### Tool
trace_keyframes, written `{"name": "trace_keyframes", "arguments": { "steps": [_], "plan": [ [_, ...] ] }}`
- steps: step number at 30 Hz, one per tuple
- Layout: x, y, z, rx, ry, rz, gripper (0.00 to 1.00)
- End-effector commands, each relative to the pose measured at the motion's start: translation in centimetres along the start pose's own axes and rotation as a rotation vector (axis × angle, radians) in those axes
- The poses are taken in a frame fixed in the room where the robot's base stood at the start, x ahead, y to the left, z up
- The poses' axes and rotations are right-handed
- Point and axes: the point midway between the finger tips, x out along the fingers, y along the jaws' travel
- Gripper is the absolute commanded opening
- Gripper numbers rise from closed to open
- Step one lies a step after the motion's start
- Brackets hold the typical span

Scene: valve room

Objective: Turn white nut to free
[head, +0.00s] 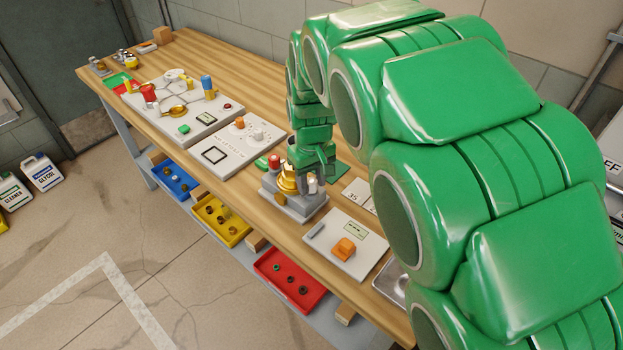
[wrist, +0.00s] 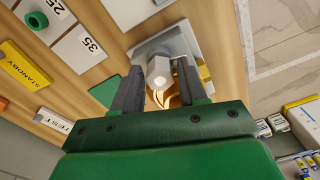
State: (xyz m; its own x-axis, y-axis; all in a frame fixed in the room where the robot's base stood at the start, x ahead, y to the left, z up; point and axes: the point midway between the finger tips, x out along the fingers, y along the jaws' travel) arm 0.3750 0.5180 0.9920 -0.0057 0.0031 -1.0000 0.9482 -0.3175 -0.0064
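The white nut (wrist: 160,73) shows in the wrist view as a pale hexagonal end with a bright round centre, above a brass part (wrist: 165,98) on a grey block (wrist: 178,42). My gripper (wrist: 160,66) is around the nut, one dark finger on each side. A narrow gap seems to show beside the nut, so the fingers look open. In the head view my gripper (head: 315,177) is down at the valve block (head: 292,204), beside its brass body (head: 287,180) and red knob (head: 274,161). My gripper partly hides the nut there.
An orange knob panel (head: 345,248) stands nearer on the wooden bench (head: 240,75). Other panels (head: 235,147) and (head: 180,108) with knobs and levers stand farther along. Blue, yellow and red bins (head: 300,297) sit below. My arm covers the right of the head view.

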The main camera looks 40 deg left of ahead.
Motion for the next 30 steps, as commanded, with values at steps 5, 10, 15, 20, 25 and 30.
{"name": "trace_keyframes", "arguments": {
  "steps": [5, 10, 15, 20, 25, 30],
  "plan": [
    [-0.1, 0.0, 0.0, 0.0, 0.0, 0.0, 0.42],
    [-0.9, 0.0, 0.0, 0.001, 0.001, 0.0, 0.42],
    [-2.9, 0.0, 0.0, 0.001, 0.0, 0.0, 0.42],
    [-5.4, 0.1, -0.1, 0.001, 0.003, 0.001, 0.42],
    [-7.3, 0.0, -0.1, 0.001, 0.001, 0.0, 0.42],
    [-7.8, 0.0, 0.0, 0.0, -0.001, 0.0, 0.42]
  ]
}}
